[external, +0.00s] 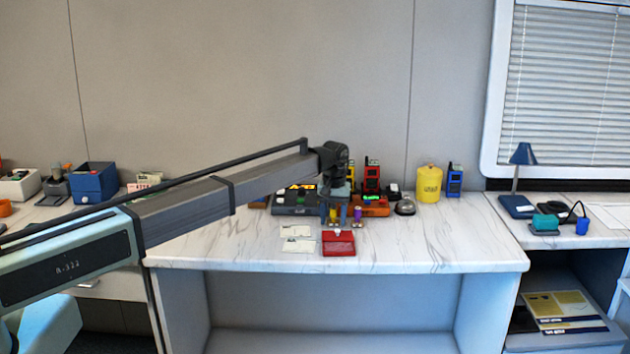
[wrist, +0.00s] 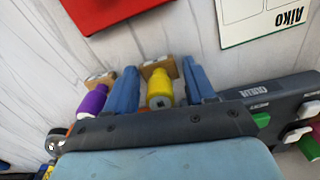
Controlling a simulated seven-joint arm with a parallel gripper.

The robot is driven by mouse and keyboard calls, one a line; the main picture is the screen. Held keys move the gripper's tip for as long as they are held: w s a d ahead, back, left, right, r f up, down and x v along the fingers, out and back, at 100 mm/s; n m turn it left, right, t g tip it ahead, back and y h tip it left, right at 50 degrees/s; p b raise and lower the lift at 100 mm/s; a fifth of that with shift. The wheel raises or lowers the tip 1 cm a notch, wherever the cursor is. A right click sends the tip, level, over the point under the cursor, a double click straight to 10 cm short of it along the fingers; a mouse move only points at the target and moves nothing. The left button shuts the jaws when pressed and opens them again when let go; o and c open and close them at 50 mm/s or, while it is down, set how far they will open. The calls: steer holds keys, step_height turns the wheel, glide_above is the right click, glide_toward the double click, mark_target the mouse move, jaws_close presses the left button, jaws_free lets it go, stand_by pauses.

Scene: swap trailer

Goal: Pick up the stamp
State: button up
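A yellow stamp (wrist: 160,92) with a wooden base stands between the blue fingers of my gripper (wrist: 161,72) in the wrist view. A gap shows between its yellow handle and each finger. The base lies close to both fingertips; I cannot tell whether they touch it. A purple stamp (wrist: 91,101), also with a wooden base, is just outside the left finger. In the external view my gripper (external: 336,220) is low over the desk, pointing down, with the purple stamp (external: 357,215) to its right. The yellow stamp is mostly hidden there.
A red pad or case (external: 338,243) and white cards (external: 297,238) lie in front of my gripper on the marble desk (external: 420,245). A dark device (external: 293,205), an orange device (external: 374,208), a bell (external: 405,206) and a yellow canister (external: 429,184) stand nearby. The desk's right part is clear.

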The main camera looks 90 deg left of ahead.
mark_target(334, 209)
steer(key=c, duration=0.7)
steer(key=shift+r, duration=0.15)
step_height(334, 209, up, 10)
steer(key=shift+f, duration=0.1)
steer(key=shift+c, duration=0.7)
steer(key=o, duration=0.6)
steer(key=c, duration=0.3)
steer(key=d, duration=0.5)
steer(key=w+d+f, duration=0.1)
steer(key=d, duration=0.4)
steer(key=d+f, duration=0.1)
steer(key=d, duration=0.4)
steer(key=shift+w+d, duration=0.1)
steer(key=shift+w, duration=0.15)
